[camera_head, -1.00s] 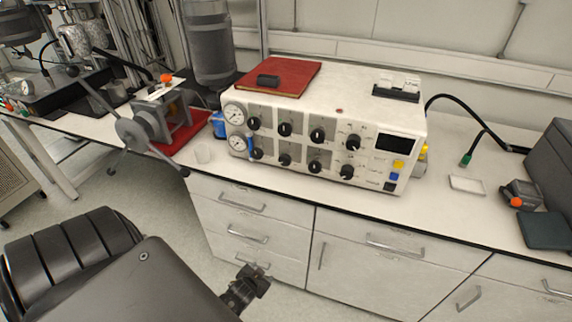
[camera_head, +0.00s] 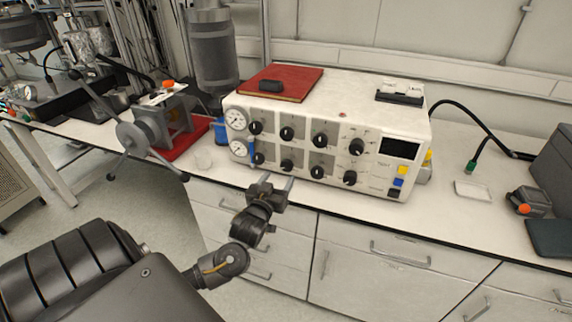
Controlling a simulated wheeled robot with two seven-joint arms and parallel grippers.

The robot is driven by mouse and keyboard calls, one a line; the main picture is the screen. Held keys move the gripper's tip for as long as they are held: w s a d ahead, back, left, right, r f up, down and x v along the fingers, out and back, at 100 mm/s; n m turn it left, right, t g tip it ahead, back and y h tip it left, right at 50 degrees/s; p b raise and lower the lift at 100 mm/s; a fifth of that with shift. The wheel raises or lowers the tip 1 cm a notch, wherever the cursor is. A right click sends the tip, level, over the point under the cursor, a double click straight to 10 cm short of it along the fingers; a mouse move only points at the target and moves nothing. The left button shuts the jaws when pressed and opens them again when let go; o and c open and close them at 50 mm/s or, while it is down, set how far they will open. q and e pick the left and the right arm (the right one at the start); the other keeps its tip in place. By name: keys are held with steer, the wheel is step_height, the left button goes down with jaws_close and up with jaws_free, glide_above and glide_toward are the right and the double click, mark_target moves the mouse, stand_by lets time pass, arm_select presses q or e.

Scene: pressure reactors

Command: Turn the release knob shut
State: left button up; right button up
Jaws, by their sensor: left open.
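A white control box (camera_head: 385,116) stands on the bench, with two rows of black knobs on its front. Two round gauges sit at its left end. The knobs include an upper right one (camera_head: 356,147) and a lower right one (camera_head: 350,178). I cannot read which label marks the release knob. My left gripper (camera_head: 279,182) is open and empty, in front of and below the box's left half, near the bench's front edge. Its fingers point up toward the lower knobs, and no contact with a knob shows. My right gripper is out of view.
A red book (camera_head: 300,82) with a dark block lies on the box. A vise-like device (camera_head: 163,128) sits farther left. Right of the box are a white tray (camera_head: 473,190) and a black cable (camera_head: 474,116).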

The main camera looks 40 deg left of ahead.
mark_target(286, 166)
arm_select(q)
steer(key=p+x, duration=0.1)
steer(key=x, duration=0.6)
steer(key=shift+w+a, duration=0.1)
steer(key=shift+w, duration=0.3)
steer(key=c, duration=0.9)
steer(key=shift+a, duration=0.1)
steer(key=shift+c, duration=0.3)
